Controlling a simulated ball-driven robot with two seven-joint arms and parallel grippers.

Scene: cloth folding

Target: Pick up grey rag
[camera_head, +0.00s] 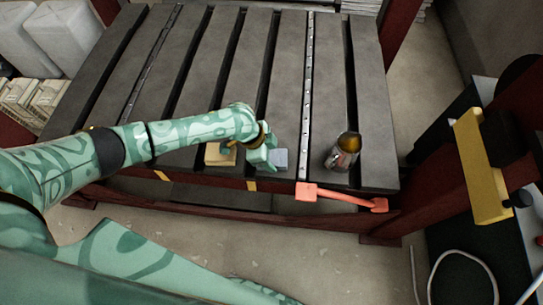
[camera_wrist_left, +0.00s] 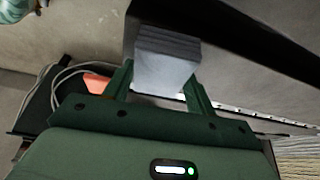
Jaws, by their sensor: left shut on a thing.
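The grey rag (camera_head: 280,159) is a small folded block near the front edge of the slatted table (camera_head: 281,85) in the head view. In the left wrist view the rag (camera_wrist_left: 165,62) shows as a light grey stack between the two green fingers. My left gripper (camera_head: 268,157) is shut on the rag from its left side. The left gripper (camera_wrist_left: 158,85) also shows in the wrist view, with the fingers at the rag's sides. Whether the rag touches the table is hard to tell. My right gripper is not in view.
A yellow-tan block (camera_head: 218,155) lies just left of my left gripper. A metal cup (camera_head: 342,155) with amber contents stands to the right of the rag. An orange-red bar (camera_head: 342,197) runs along the table's front edge. The slats behind are clear.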

